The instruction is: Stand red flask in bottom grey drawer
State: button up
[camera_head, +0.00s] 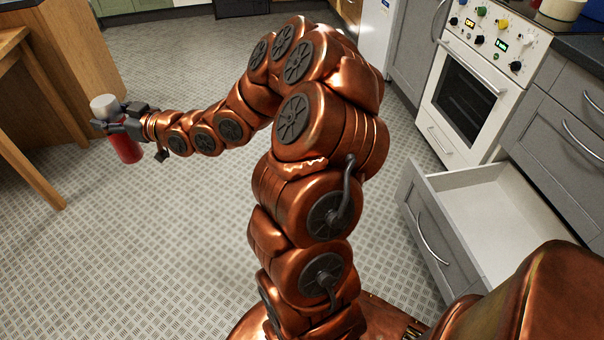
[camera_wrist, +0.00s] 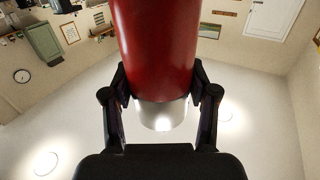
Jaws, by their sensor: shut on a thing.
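The red flask (camera_head: 125,148) with a white-grey cap is held upright, or nearly so, at the left of the head view. My gripper (camera_head: 118,122) is shut on it near the cap end, well above the floor. In the wrist view the red flask (camera_wrist: 155,45) and its pale cap (camera_wrist: 160,115) sit between the two fingers of my gripper (camera_wrist: 160,95). The bottom grey drawer (camera_head: 432,235) is pulled open at the right of the head view. Its white inside (camera_head: 500,205) looks empty where it shows; my own body hides its near part.
A white oven (camera_head: 470,90) stands behind the open drawer. Closed grey drawers (camera_head: 560,130) are above it at the right. A wooden table (camera_head: 30,120) with legs is at the left, close to the flask. The patterned floor (camera_head: 180,230) is clear between.

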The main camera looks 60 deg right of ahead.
aim_at(454, 219)
jog(key=u, duration=0.2)
jog(key=k, duration=1.3)
jog(key=u, duration=1.45)
jog(key=k, duration=0.95)
jog(key=z, duration=0.35)
